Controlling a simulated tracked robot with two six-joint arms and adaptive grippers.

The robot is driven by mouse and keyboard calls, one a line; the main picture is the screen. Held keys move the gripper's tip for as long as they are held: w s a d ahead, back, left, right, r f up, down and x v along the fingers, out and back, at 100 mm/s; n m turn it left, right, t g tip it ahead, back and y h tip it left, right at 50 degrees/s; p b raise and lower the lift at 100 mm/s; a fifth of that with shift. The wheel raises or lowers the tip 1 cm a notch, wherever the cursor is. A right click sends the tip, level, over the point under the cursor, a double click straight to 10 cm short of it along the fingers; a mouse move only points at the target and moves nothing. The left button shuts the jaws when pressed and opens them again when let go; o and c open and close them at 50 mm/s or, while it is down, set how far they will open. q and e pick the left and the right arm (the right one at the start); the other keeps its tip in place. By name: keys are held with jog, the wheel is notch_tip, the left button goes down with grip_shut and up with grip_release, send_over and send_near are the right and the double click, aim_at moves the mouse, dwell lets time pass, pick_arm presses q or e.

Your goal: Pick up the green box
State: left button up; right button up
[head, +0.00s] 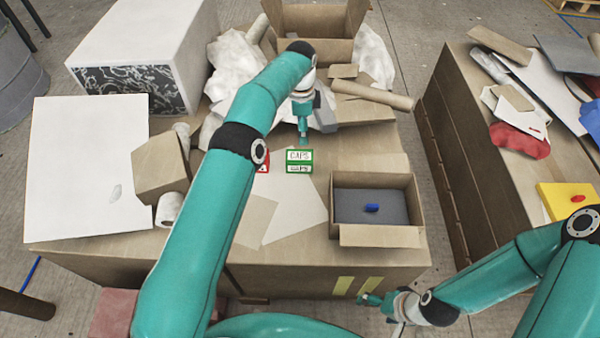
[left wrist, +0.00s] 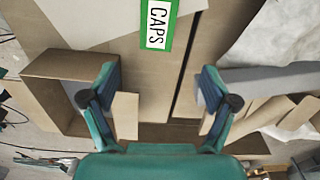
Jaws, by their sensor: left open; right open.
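The green box (head: 299,161) with a white label reading CAPS sits on the brown worktop, near its middle. In the left wrist view the green box (left wrist: 158,25) is at the top edge, partly cut off, beyond my fingertips. My left gripper (head: 303,138) is above and just behind the box in the head view. In the left wrist view my left gripper (left wrist: 158,78) is open, with nothing between its fingers. My right gripper (head: 372,300) is open and empty, low in front of the worktop. A red box (head: 263,164) beside the green one is partly hidden by my left arm.
An open carton (head: 380,236) with a grey inside and a blue item (head: 372,208) stands right of the green box. White sheets (head: 300,205) lie in front. A cardboard tube (head: 372,94) and crumpled white wrap (head: 234,66) lie behind. A second bench (head: 462,150) stands right.

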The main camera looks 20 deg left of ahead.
pick_arm(q)
jog(key=r+b, duration=0.1)
jog(key=b, duration=0.4)
send_over(299, 155)
jog(key=shift+m, duration=0.4)
jog(key=f, duration=0.4)
jog(key=shift+w+f, duration=0.2)
jog(key=shift+f, duration=0.05)
notch_tip(299, 155, down, 6)
jog(key=shift+r+b, duration=0.2)
jog(key=shift+b, duration=0.25)
jog(key=shift+s+d+f+b, duration=0.15)
jog(key=shift+f+b, duration=0.1)
jog(key=shift+f, duration=1.25)
jog(key=shift+s+a+f+b, duration=0.1)
jog(key=shift+f+b, duration=0.1)
jog(key=shift+f, duration=1.3)
jog(key=c, duration=1.4)
pick_arm(e)
notch_tip(299, 155, down, 8)
jog(key=shift+r, duration=0.15)
pick_arm(q)
jog(key=shift+r, duration=0.1)
